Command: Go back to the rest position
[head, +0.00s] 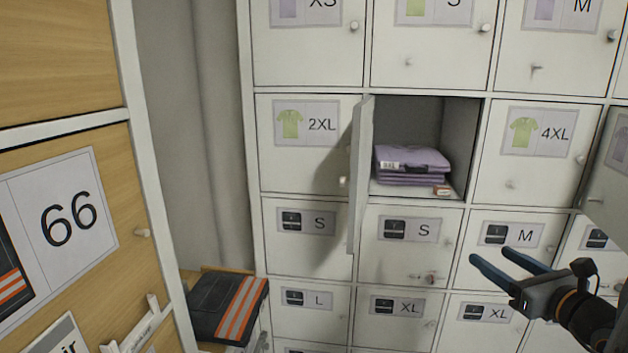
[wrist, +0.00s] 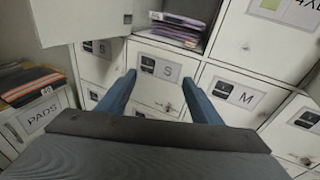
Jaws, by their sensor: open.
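My gripper (head: 513,271) is at the lower right of the head view, in front of the locker wall. Its two blue fingers are apart with nothing between them. In the wrist view the fingers (wrist: 160,95) point at a closed door labelled S (wrist: 150,92). Above that door, an open compartment (head: 459,150) holds a stack of folded purple garments (head: 411,168). The stack also shows at the top of the wrist view (wrist: 178,30). My gripper is apart from the stack and the doors.
The open compartment's door (head: 360,175) sticks out toward me on its left. Another door (head: 608,165) stands open at the right edge. Folded dark trousers with orange stripes (head: 228,306) lie at lower left. A wooden cabinet labelled 66 (head: 70,215) stands close on the left.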

